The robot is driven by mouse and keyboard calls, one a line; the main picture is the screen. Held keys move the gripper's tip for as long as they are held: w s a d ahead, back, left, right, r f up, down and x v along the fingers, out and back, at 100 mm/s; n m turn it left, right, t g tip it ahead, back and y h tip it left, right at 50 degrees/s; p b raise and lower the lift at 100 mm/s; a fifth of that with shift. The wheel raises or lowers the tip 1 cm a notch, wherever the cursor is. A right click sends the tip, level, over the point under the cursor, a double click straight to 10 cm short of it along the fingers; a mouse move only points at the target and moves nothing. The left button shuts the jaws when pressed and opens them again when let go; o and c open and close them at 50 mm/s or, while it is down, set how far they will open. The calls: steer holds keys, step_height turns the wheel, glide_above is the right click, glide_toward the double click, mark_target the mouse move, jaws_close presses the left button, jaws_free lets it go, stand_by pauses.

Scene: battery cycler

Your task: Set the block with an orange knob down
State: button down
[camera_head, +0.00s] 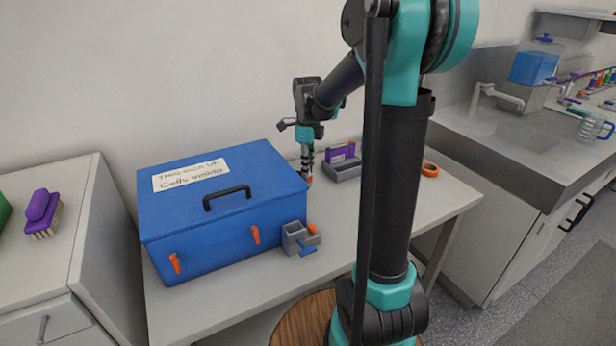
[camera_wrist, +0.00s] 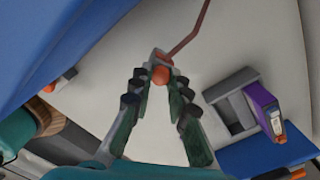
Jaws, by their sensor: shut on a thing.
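The block with an orange knob (camera_wrist: 160,75) is at the fingertips of my gripper (camera_wrist: 158,86) in the wrist view. The orange knob sits between the two fingers, and a little grey shows behind it. A thin red rod or wire extends from there toward the top. In the head view my gripper (camera_head: 307,172) points down just right of the blue box, over or at the white table (camera_head: 385,215). Only a small orange-red spot of the held block shows there. I cannot tell whether it touches the table.
The blue box (camera_head: 215,230) with a labelled lid stands close left of my gripper. A grey holder (camera_head: 297,238) with blue and orange parts is at its front corner. A grey tray (camera_wrist: 230,100) with a purple item (camera_wrist: 265,108) is to the right. An orange ring (camera_head: 430,169) lies farther right.

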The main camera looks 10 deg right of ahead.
steer(key=shift+f, duration=1.85)
steer(key=shift+f, duration=0.1)
steer(key=c, duration=1.5)
jaws_free()
steer(key=shift+o, duration=0.2)
step_height(320, 180, up, 12)
steer(key=shift+r, duration=0.15)
